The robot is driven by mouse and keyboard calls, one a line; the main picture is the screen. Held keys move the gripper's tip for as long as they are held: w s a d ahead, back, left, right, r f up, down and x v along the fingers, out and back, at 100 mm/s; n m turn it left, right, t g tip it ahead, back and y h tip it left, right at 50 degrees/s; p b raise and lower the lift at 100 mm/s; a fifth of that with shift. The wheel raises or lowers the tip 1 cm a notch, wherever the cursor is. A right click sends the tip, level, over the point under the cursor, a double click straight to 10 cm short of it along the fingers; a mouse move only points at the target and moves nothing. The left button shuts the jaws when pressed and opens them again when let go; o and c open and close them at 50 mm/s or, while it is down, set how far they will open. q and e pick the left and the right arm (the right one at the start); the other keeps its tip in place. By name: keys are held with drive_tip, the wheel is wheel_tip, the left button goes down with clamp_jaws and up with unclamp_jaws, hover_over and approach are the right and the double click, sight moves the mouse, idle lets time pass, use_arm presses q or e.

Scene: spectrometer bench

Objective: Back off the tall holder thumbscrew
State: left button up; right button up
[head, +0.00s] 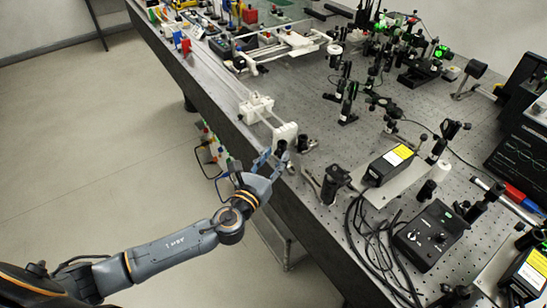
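My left gripper (273,160) is at the near edge of the optical bench (225,95), its fingers pointing up and away from me. Dark posts and holders stand close by, one just right of the fingers (304,144) and a thick black one further right (334,183). I cannot tell which is the tall holder, and its thumbscrew is too small to make out. The fingertips overlap dark parts at the edge, so contact and finger opening are unclear. My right gripper is not in view.
A white rail assembly (258,107) lies behind the gripper. To the right are a box with a yellow label (389,165), a black control box (430,235) and loose black cables (368,245). Several posts crowd the bench's back. The floor at left is clear.

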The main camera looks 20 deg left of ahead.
use_arm(q)
clamp_jaws()
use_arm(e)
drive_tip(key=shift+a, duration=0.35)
use_arm(q)
drive_tip(key=shift+f+n, duration=0.1)
drive_tip(key=shift+n, duration=0.2)
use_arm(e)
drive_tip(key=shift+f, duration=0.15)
use_arm(q)
drive_tip(key=n+b, duration=0.1)
drive_tip(key=n, duration=0.2)
drive_tip(key=shift+n+b, duration=0.3)
drive_tip(key=shift+b, duration=0.1)
drive_tip(key=n+b, duration=0.1)
drive_tip(key=n, duration=0.4)
drive_tip(key=shift+n, duration=0.3)
drive_tip(key=n, duration=0.8)
drive_tip(key=shift+n, duration=1.9)
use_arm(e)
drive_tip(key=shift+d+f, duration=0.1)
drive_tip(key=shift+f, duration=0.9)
use_arm(q)
drive_tip(key=shift+p, duration=0.3)
